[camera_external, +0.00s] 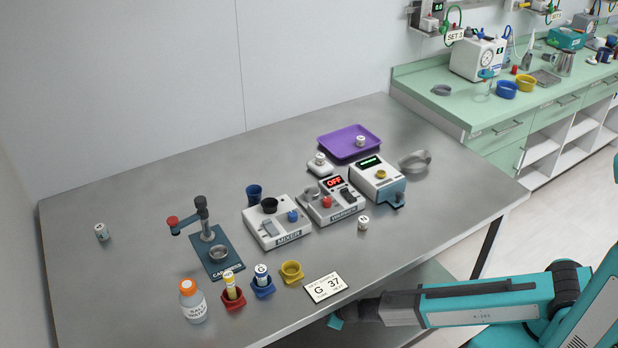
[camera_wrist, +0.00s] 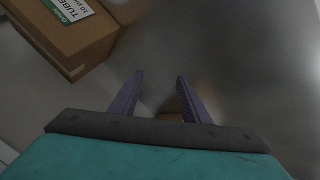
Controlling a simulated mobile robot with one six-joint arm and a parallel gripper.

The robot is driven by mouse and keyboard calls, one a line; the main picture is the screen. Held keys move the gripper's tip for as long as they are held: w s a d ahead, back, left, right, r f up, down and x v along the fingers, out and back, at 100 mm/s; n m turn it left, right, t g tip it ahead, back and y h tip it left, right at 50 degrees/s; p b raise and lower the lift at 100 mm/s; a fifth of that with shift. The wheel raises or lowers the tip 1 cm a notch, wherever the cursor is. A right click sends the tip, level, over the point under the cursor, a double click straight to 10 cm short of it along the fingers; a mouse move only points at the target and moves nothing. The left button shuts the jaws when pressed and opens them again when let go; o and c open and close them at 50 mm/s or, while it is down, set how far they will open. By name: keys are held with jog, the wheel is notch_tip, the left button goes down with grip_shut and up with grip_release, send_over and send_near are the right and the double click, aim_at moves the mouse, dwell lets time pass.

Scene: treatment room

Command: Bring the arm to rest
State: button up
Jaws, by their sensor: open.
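My arm (camera_external: 480,303) reaches in from the right in the external view, low along the table's front edge. My gripper (camera_external: 337,320) is at its left end, near the front edge and below the white card marked G 37. In the wrist view my gripper (camera_wrist: 160,77) shows two purple fingers spread apart with nothing held between them. A small brown patch shows low between the fingers; I cannot tell what it is.
The metal table (camera_external: 140,240) carries a mixer (camera_external: 277,222), a warmer (camera_external: 330,200), a salt water bottle (camera_external: 193,301), coloured cups and a purple tray (camera_external: 349,142). A cardboard box (camera_wrist: 75,35) shows upper left in the wrist view. A green counter (camera_external: 450,105) stands behind.

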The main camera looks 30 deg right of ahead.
jog(key=s+d+f+m+g+h+p, duration=0.15)
jog(key=s+d, duration=0.25)
jog(key=d, duration=0.4)
jog(key=s+d+f+m+g+p, duration=0.1)
jog(key=s+d+f+g+p, duration=0.15)
jog(key=d, duration=0.55)
jog(key=s+d+f+m+g+h+p, duration=0.15)
jog(key=s+d, duration=0.25)
jog(key=d, duration=0.5)
jog(key=s+d+r+m+g+y+p, duration=0.1)
jog(key=s+d+m+g+y+p, duration=0.1)
jog(key=s, duration=0.8)
jog(key=s+d+m+g+y+p, duration=0.1)
jog(key=s+d+g, duration=0.4)
jog(key=s, duration=0.5)
jog(key=shift+s+d+r+m+y+p, duration=0.35)
jog(key=shift+d+m+y, duration=0.2)
jog(key=shift+d, duration=0.6)
